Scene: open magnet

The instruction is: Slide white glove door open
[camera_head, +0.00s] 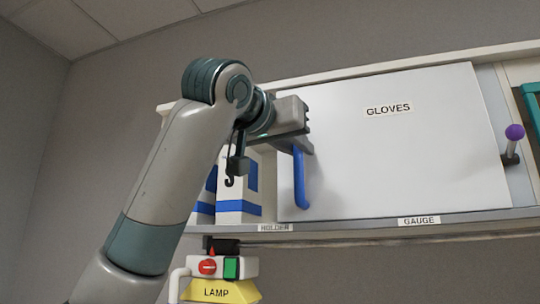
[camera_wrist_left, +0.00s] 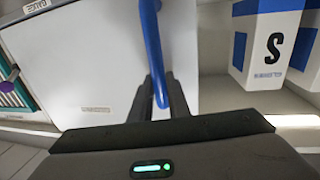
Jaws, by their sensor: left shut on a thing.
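The white glove door (camera_head: 410,150), labelled GLOVES, is a flat panel in a wall cabinet in the head view. It also shows in the left wrist view (camera_wrist_left: 95,60). A blue vertical handle (camera_head: 300,180) is on the door's left side. My left gripper (camera_head: 303,147) is at the upper part of this handle. In the left wrist view its two fingers (camera_wrist_left: 160,95) are shut on either side of the blue handle (camera_wrist_left: 152,45). To the left of the door the compartment is open. My right gripper is not in view.
White and blue boxes (camera_head: 238,205) stand in the open compartment left of the door; one box (camera_wrist_left: 268,45) bears an S in the wrist view. A purple-knobbed lever (camera_head: 514,133) is right of the door. A yellow LAMP unit (camera_head: 220,290) with red and green controls is below.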

